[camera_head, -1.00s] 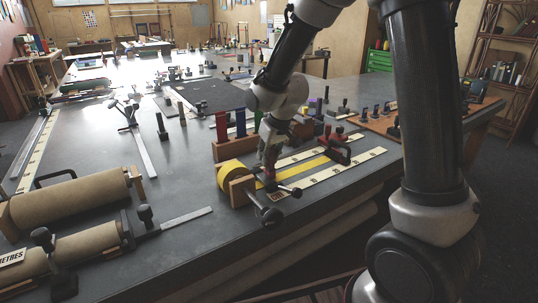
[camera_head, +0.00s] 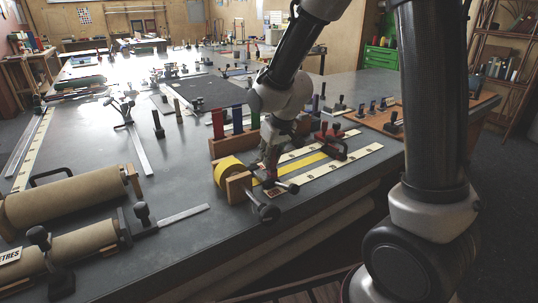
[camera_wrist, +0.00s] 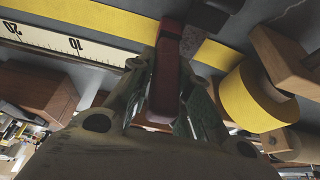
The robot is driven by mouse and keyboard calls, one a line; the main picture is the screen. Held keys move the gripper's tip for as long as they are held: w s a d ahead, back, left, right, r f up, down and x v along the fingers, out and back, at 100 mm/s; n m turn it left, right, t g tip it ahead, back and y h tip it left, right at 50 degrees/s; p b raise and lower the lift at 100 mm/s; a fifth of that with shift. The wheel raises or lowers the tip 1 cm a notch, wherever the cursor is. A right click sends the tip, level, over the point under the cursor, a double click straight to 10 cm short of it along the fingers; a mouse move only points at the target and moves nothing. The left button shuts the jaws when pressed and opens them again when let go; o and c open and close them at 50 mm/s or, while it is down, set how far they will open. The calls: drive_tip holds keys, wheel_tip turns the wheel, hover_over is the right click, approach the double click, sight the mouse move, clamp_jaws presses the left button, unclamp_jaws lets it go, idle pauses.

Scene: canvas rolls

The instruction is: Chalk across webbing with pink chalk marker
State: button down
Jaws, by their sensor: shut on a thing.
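Yellow webbing (camera_head: 306,161) runs flat along the table from a yellow roll (camera_head: 227,171) on a wooden holder. It crosses the top of the wrist view (camera_wrist: 100,18), where the roll (camera_wrist: 250,98) is at the right. My gripper (camera_head: 268,174) is low over the webbing near the roll. In the wrist view, it is shut on the pink chalk marker (camera_wrist: 166,80), which looks dark red in this light. The marker's far end overlaps the webbing; I cannot tell whether it touches. No chalk line is clearly visible.
White rulers (camera_head: 340,170) flank the webbing. A wooden rack (camera_head: 222,146) of coloured blocks is behind my gripper. Lever knobs (camera_head: 266,211) stick out near the table's front edge. Brown canvas rolls (camera_head: 65,198) lie at the left.

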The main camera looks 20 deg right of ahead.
drive_tip(key=shift+s, duration=0.1)
drive_tip(key=shift+d+r, duration=0.4)
drive_tip(key=shift+r, duration=0.05)
wheel_tip(320, 180, up, 7)
drive_tip(key=shift+w, duration=0.2)
idle(1.0)
